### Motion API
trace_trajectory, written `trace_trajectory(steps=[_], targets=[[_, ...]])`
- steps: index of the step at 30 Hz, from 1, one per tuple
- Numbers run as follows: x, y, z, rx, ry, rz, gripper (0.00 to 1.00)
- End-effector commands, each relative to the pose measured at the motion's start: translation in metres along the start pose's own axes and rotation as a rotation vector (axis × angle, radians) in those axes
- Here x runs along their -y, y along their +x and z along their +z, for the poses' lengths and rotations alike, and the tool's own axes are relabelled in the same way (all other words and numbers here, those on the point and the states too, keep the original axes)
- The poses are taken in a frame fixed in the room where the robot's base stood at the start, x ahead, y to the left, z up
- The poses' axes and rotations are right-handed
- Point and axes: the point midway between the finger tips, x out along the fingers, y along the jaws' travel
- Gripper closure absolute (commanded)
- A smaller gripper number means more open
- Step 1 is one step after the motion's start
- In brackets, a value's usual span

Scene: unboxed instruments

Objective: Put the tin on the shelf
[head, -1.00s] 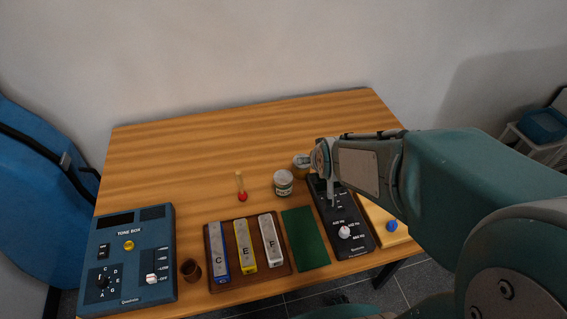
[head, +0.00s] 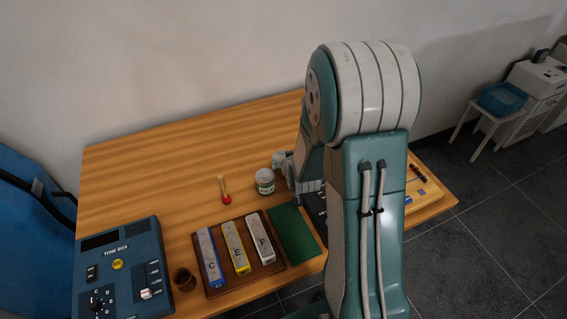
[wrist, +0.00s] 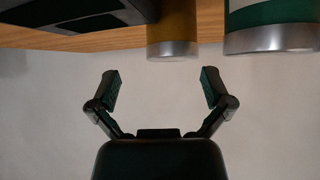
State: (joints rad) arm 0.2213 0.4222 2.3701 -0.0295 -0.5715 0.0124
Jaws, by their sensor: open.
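Two tins stand on the wooden table; I cannot tell which one the task means. One has a green and white label and a silver lid (head: 264,182); it also shows close, at the upper right of the wrist view (wrist: 270,25). The other is brownish-yellow with a silver lid (head: 278,160), further back and partly hidden by my arm; it also shows at top centre in the wrist view (wrist: 173,30). The wrist view is upside down. My gripper (wrist: 160,82) is open and empty, with the tins ahead of it. No shelf is clearly in view.
A black device (wrist: 80,12) is near my gripper. The table's back left is clear.

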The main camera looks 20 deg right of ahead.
Motion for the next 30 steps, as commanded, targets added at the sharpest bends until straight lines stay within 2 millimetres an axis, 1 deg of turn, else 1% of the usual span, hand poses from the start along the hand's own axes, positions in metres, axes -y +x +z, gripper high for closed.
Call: trace_trajectory(steps=[5,12,15,23,24,25,26,27,28,29,30], targets=[[0.004,0.01,0.001,0.0,-0.002,0.0,0.0],[0.003,0.045,0.002,0.002,0.001,-0.002,0.0],[0.002,0.054,0.002,0.002,0.001,-0.002,0.0],[0.004,0.056,0.001,0.0,0.0,-0.001,0.0],[0.004,0.056,0.001,0.0,-0.001,-0.001,0.09],[0.004,0.056,0.001,0.0,-0.001,-0.001,0.22],[0.005,0.056,0.001,0.0,-0.001,-0.001,0.36],[0.005,0.056,0.001,0.0,-0.001,-0.001,0.53],[0.004,0.056,0.001,0.0,-0.001,-0.001,0.67],[0.004,0.056,0.001,0.0,-0.001,-0.001,0.75],[0.004,0.056,0.001,0.0,0.0,-0.001,0.75]])
